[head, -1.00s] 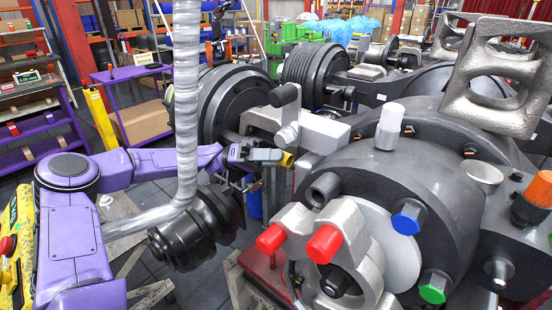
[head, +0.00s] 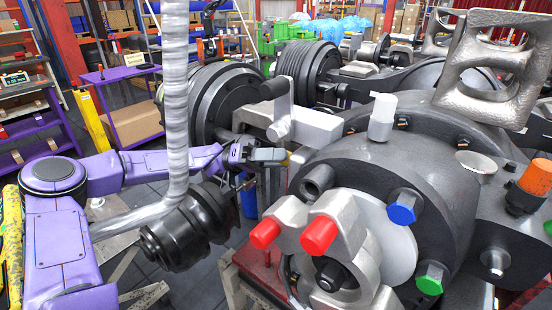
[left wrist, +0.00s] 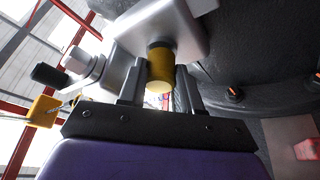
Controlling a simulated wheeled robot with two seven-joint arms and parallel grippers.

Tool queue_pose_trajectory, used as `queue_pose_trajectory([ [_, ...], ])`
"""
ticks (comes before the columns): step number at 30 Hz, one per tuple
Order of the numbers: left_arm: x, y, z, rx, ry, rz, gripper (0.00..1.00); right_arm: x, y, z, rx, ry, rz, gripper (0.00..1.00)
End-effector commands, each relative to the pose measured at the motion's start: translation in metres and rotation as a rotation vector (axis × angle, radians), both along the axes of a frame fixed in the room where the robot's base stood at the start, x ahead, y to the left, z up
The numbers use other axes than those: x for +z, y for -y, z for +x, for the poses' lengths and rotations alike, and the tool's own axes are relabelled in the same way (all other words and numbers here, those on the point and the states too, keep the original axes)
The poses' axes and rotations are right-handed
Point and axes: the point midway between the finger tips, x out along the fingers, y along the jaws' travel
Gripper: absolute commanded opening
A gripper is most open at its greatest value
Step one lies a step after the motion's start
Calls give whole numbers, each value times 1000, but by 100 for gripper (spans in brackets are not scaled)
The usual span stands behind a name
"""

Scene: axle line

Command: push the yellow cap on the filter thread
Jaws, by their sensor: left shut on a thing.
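My left gripper (left wrist: 160,95) is shut on the yellow cap (left wrist: 160,72), which sits between its two dark fingers. The cap's far end meets or nearly meets the pale metal block (left wrist: 150,25); I cannot tell how far it sits on the filter thread, which is hidden. In the head view my left gripper (head: 284,156) reaches in from the left to the grey block (head: 308,124). My right gripper is not in view.
The large dark housing (head: 350,165) with red caps (head: 319,235) is close on the right. A yellow tag (left wrist: 43,111) hangs near the block.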

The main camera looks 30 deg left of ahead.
Motion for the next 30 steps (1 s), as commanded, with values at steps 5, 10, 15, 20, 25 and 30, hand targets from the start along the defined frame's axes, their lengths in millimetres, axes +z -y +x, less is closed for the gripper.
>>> queue_pose_trajectory([
  [5, -1, 6, -1, -1, 0, 0, 5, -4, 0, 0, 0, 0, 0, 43],
  [10, 0, 6, -1, -2, 0, 1, 63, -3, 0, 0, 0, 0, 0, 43],
  [15, 0, 6, -1, -1, 0, 1, 63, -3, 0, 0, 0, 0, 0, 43],
  [20, 2, 0, 0, 2, -1, 1, 63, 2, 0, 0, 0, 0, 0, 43],
  [25, 4, -26, 3, 4, -1, 3, 63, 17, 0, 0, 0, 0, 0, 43],
  [30, -3, -49, 5, 13, 3, -3, 63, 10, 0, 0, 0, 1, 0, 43],
])
